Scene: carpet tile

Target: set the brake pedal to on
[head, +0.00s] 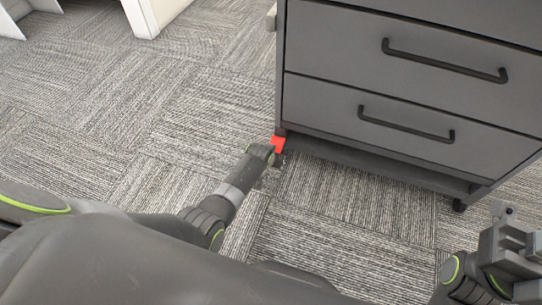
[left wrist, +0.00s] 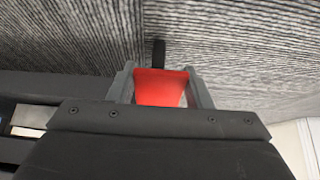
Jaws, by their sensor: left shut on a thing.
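The brake pedal (head: 279,143) is a small red tab low at the front left corner of a grey drawer cabinet (head: 400,95). My left gripper (head: 274,157) reaches down to it near the floor. In the left wrist view the red pedal (left wrist: 162,88) sits between the two grey fingers of my left gripper (left wrist: 162,78), which are shut on it. A dark caster or post shows just beyond the pedal. The pedal's tilt is hard to read. My right gripper (head: 508,245) is at the lower right of the head view, away from the cabinet; its finger gap is unclear.
The cabinet has drawers with black bar handles (head: 405,123) and a black caster (head: 459,205) at its right. White furniture (head: 150,15) stands at the upper left. The carpet (head: 130,110) left of the cabinet is clear.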

